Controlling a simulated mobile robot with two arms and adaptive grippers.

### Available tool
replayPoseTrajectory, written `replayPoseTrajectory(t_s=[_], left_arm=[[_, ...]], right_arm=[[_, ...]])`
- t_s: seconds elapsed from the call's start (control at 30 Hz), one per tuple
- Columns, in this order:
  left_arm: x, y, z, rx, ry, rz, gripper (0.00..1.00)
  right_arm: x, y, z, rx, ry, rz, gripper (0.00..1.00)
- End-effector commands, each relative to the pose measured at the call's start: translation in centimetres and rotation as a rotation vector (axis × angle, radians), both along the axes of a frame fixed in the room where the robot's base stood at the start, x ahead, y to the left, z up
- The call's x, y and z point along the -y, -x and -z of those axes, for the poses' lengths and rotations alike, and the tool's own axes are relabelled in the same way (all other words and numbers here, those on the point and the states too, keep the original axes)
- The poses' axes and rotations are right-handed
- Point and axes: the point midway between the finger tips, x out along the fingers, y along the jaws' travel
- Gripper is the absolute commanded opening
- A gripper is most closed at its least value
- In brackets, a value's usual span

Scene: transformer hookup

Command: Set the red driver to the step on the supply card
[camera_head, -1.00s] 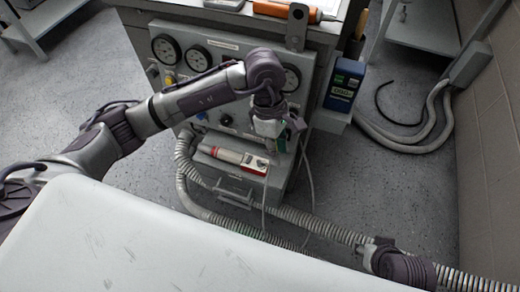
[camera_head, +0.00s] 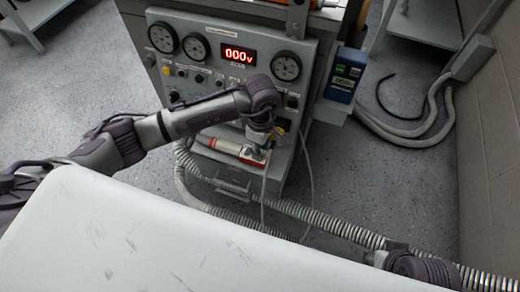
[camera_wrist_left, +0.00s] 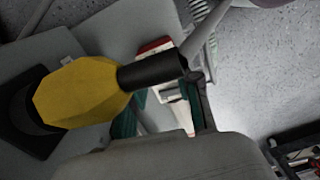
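The red driver (camera_head: 222,145), a red and pale cylinder with a red and white block at its right end, lies on the low ledge of the grey console. My left gripper (camera_head: 258,142) is just over that right end. The arm and gripper hide part of the block. In the left wrist view, green-padded fingers (camera_wrist_left: 160,105) sit on either side of something pale, and a red and white part (camera_wrist_left: 155,46) shows behind. I cannot tell whether the fingers touch it. My right gripper is not visible. No supply card is readable.
The console panel (camera_head: 190,66) has round gauges, knobs and a red display (camera_head: 239,55) reading 000v. A blue box (camera_head: 345,75) hangs at its right side. A yellow knob (camera_wrist_left: 82,93) fills the wrist view's left. Ribbed hoses (camera_head: 320,225) cross the floor in front.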

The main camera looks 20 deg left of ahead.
Motion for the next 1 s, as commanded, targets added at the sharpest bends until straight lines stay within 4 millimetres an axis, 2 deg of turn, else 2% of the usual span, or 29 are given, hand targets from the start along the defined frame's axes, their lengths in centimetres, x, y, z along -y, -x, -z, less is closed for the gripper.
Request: replayPoseTrajectory(t_s=[0.1,0.37,0.6,0.8,0.93,0.97,1.0], left_arm=[[0.0,0.0,0.7,0.000,0.000,0.000,0.33],[0.0,0.0,0.7,0.000,0.000,0.000,0.33],[0.0,0.0,0.7,0.000,0.000,0.000,0.00],[0.0,0.0,0.7,0.001,0.000,0.003,0.00],[-0.1,-0.2,0.9,0.005,0.001,0.082,0.00],[-0.1,-0.2,1.0,0.006,0.001,0.113,0.00],[-0.1,-0.1,0.9,0.004,0.004,0.142,0.00]], right_arm=[[0.0,0.0,0.2,0.000,0.000,0.000,0.40],[0.0,0.0,0.1,0.000,0.000,0.000,0.40],[0.0,0.0,0.2,0.000,0.000,0.000,0.40],[0.0,0.0,0.2,0.000,0.000,0.000,0.40],[0.0,0.0,1.2,0.000,0.000,0.000,0.40],[0.0,-0.1,1.4,0.006,-0.002,-0.001,0.40],[-0.3,-1.3,1.2,0.057,-0.012,-0.004,0.40]])
